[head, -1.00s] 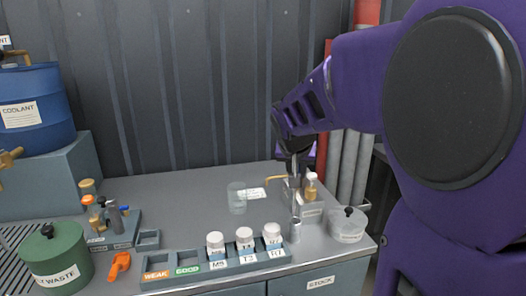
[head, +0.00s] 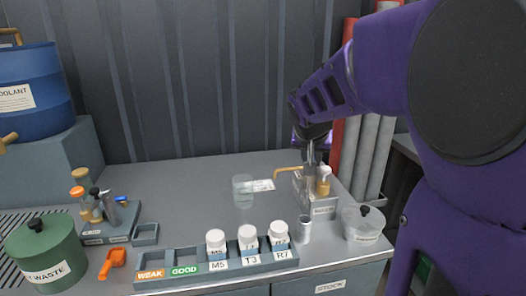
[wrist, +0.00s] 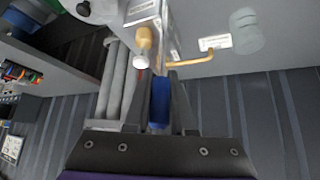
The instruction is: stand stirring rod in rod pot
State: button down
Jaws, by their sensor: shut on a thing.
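My gripper (head: 311,142) is above the back right of the bench, pointing down. A small plain metal cup (head: 305,229), which looks like the rod pot, stands upright in front of the rod. The rod's lower end shows above and behind the cup, apart from it, against a labelled grey box.
A lidded clear tub (head: 363,227) stands right of the cup. White-capped jars stand in a rack (head: 215,276) in front. A clear beaker (head: 242,192) stands left.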

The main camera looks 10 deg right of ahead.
aim_at(308, 188)
jog(key=shift+f+b, duration=2.55)
jog(key=shift+f, duration=2.25)
jog(key=c, duration=0.7)
grip_release()
